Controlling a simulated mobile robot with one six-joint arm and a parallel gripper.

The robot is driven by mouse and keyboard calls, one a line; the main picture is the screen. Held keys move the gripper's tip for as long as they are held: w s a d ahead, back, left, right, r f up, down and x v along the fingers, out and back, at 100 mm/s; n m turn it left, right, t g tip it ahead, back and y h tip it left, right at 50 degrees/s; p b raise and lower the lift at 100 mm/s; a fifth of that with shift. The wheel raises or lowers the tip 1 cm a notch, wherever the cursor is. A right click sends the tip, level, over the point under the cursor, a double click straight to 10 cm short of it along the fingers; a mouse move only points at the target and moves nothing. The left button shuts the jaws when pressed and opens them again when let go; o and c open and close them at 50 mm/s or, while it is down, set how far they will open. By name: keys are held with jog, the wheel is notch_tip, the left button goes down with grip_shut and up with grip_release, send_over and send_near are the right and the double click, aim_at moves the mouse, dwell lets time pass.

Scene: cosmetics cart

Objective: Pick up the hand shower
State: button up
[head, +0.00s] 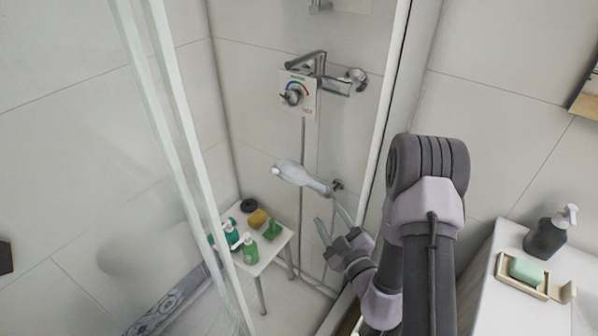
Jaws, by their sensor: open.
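The hand shower (297,174) is pale grey-white and sits at the wall, in the shower corner. Its round head points left, and its handle slopes down to the right toward a small wall bracket (337,185). My gripper (328,213) is open and empty, just below the handle's right end in the picture. Its two fingers point up and left toward the handle. They appear apart from it, though the depth between them is hard to judge.
A glass panel with a pale frame (178,110) stands at the left. A mixer tap (322,78) is on the wall above, with a hose below. A small white stool (262,262) holds bottles and a sponge. A white counter (497,305) at right holds a dark pump bottle (547,237) and soap box.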

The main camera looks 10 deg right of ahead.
aim_at(312, 187)
jog(key=w, duration=0.4)
jog(key=w+a+b, duration=0.1)
jog(key=w, duration=0.4)
jog(key=w+a+b, duration=0.1)
jog(key=w, duration=0.3)
jog(key=shift+w+a+r, duration=0.15)
jog(key=shift+a, duration=0.1)
grip_shut()
